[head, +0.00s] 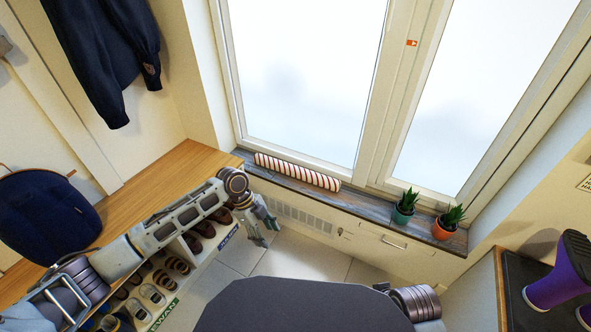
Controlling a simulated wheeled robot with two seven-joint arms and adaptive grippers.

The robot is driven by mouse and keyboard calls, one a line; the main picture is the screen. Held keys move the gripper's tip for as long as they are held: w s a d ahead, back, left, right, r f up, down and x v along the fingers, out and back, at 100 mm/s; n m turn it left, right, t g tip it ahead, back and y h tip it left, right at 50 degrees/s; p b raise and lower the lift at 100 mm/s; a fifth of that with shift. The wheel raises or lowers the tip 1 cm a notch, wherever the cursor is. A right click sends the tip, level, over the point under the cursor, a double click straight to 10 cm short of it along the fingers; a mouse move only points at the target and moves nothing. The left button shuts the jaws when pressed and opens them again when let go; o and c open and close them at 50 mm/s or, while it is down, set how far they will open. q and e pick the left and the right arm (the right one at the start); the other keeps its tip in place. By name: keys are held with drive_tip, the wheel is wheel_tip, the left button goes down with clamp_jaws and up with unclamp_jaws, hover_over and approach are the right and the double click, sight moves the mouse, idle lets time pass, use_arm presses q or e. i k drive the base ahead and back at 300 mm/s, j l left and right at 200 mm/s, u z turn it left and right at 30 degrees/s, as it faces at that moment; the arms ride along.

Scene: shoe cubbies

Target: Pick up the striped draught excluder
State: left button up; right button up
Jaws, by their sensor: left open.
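The striped draught excluder (297,172), a red and white roll, lies along the window sill against the foot of the left window pane. My left gripper (268,233) is open and empty. It hangs below and to the left of the excluder, in front of the sill, apart from it. My right gripper is not in view; only part of my right arm shows at the bottom right.
The dark sill (367,199) also holds a teal pot plant (403,212) and an orange pot plant (444,228) to the right. A wooden-topped shoe cubby (150,190) runs along the left with a navy backpack (45,218). Purple boots (560,275) stand at right.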

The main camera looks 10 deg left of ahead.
sight(330, 183)
drive_tip(key=i, duration=1.6)
